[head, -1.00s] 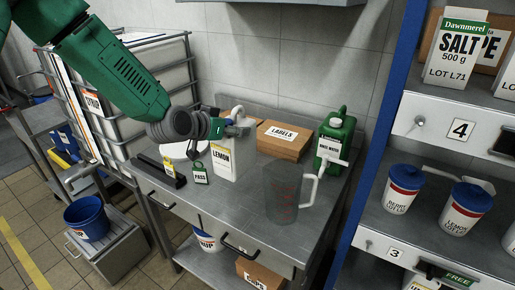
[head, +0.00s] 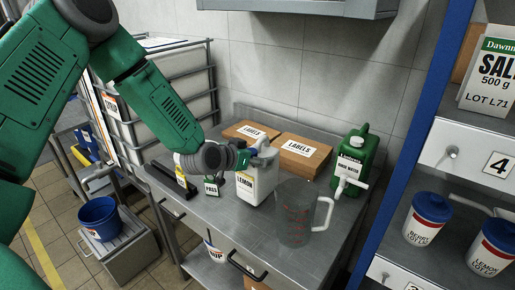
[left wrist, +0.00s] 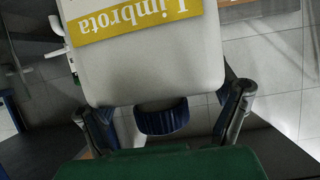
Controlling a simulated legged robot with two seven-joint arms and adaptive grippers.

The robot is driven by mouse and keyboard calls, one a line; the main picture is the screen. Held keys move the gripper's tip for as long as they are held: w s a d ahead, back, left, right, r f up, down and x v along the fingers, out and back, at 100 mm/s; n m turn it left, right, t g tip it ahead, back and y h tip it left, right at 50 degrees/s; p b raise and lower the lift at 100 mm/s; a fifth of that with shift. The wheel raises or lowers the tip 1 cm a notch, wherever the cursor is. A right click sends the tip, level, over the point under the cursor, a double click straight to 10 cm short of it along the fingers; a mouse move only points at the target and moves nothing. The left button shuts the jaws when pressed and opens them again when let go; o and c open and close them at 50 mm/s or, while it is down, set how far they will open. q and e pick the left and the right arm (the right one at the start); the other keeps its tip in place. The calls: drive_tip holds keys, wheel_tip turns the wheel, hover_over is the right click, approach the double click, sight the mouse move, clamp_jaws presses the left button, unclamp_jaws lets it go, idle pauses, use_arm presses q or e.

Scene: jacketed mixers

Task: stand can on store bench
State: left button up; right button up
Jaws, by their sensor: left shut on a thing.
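The white can (head: 259,186) with a yellow-and-white LEMON label is upright over the metal bench (head: 240,222), left of a clear jug. My left gripper (head: 247,157) is shut on it near its top. In the left wrist view, the can (left wrist: 150,75) shows a yellow Limbrota label upside down and a dark blue cap between the fingers of my left gripper (left wrist: 165,108). I cannot tell whether the can's base touches the bench. My right gripper is not in view.
The clear jug (head: 294,215) stands close right of the can. Two LABELS boxes (head: 303,155) are behind. A green jerrycan (head: 350,165) stands at the back right. A PASS tag (head: 211,187) is just left. A blue bucket (head: 98,218) is at lower left.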

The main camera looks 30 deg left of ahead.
use_arm(q)
drive_tip(key=shift+w+a+f, duration=0.1)
drive_tip(key=shift+a+f, duration=0.05)
drive_tip(key=shift+f, duration=0.5)
drive_tip(key=shift+a+f, duration=0.1)
drive_tip(key=shift+f, duration=0.5)
drive_tip(key=o, duration=1.4)
drive_tip(key=shift+d+f, duration=0.15)
drive_tip(key=shift+o, duration=1.1)
drive_tip(key=shift+s+d, duration=0.1)
drive_tip(key=shift+s, duration=0.1)
drive_tip(key=shift+d, duration=0.1)
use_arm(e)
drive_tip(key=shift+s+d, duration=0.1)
